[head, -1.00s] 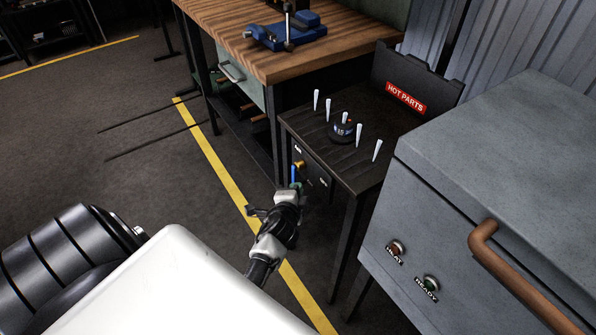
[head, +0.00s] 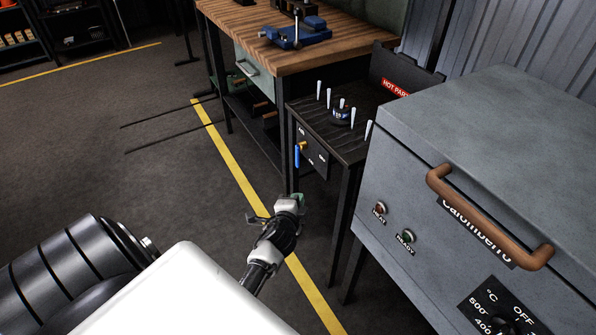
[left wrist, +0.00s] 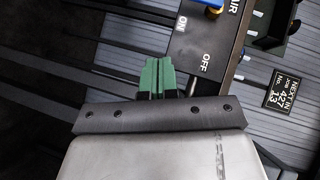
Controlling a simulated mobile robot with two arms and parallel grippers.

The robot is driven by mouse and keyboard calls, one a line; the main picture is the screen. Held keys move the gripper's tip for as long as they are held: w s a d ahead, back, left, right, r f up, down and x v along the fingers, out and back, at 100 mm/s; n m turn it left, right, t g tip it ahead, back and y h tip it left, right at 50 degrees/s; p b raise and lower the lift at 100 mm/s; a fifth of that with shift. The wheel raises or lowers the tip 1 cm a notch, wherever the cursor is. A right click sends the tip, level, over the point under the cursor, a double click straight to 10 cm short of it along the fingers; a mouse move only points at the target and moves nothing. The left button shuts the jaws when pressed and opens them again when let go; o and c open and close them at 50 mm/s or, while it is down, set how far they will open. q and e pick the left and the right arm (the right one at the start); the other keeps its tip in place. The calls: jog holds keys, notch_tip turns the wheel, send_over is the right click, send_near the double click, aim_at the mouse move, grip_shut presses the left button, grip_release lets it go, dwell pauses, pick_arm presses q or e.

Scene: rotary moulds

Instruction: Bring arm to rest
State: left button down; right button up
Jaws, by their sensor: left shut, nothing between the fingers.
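My left gripper (head: 300,200) is in the lower middle of the head view, on an arm that rises from the bottom edge. Its green fingers show pressed together in the left wrist view (left wrist: 151,78), with nothing between them. It is below and apart from the air panel (head: 312,158) on the front of the dark table. That panel has a blue valve handle (head: 297,156), which hangs down. The panel's AIR, ON and OFF lettering shows in the left wrist view (left wrist: 205,45). My right gripper is not in view.
The dark slatted table (head: 345,145) carries several white pegs and a HOT PARTS sign (head: 396,88). A grey oven (head: 480,130) with a copper handle (head: 490,225) stands close at right. A wooden workbench (head: 300,50) with a blue vise is behind. Floor at left is open.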

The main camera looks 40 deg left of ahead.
pick_arm(q)
jog(key=s+d+f+n+g+h+p, duration=0.25)
jog(key=s+d+f, duration=0.25)
jog(key=s+f, duration=0.4)
jog(key=s+d+f+n+g+h+p, duration=0.15)
jog(key=s+d+f+g, duration=0.35)
jog(key=f, duration=0.5)
jog(key=s+d+f+n+g+p, duration=0.1)
jog(key=s+f, duration=0.3)
jog(key=s, duration=1)
jog(key=s+d+f+n+g+h+p, duration=0.1)
jog(key=s+d+f+n+g+p, duration=0.1)
jog(key=s, duration=1.3)
notch_tip(320, 180, down, 3)
jog(key=shift+d+n+g+h, duration=0.3)
jog(key=shift+n+g, duration=0.3)
jog(key=shift+g, duration=0.65)
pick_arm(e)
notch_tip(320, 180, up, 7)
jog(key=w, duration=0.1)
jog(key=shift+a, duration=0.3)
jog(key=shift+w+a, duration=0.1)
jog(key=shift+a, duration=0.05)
